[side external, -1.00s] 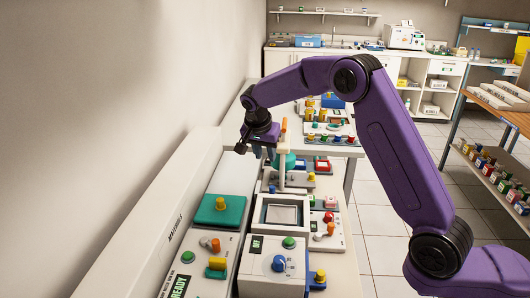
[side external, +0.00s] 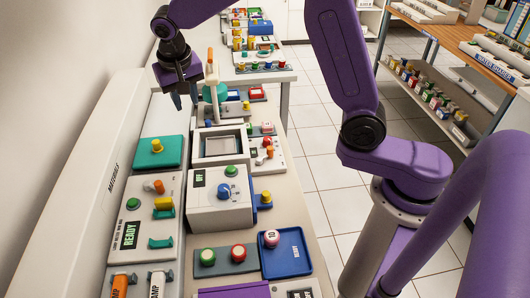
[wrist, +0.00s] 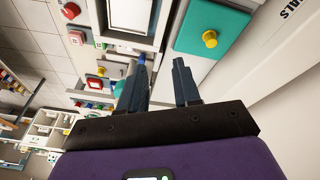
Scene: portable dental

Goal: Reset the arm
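My gripper (side external: 184,92) hangs fingers-down above the far part of the near bench. In the wrist view my gripper (wrist: 159,85) shows two dark fingers with a clear gap between them and nothing held. An upright post with an orange top (side external: 210,68) stands just right of the gripper in the side view. A teal plate with a yellow knob (side external: 157,146) lies nearer the camera than the gripper. The teal plate (wrist: 215,25) also shows in the wrist view, to the right of the fingers.
A white box with an OFF display (side external: 221,199) and a framed grey panel (side external: 221,147) crowd the bench. A blue tray (side external: 286,254) holds a pink ball. A long white ledge (side external: 75,200) runs along the left. Open tiled floor (side external: 320,170) lies right of the bench.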

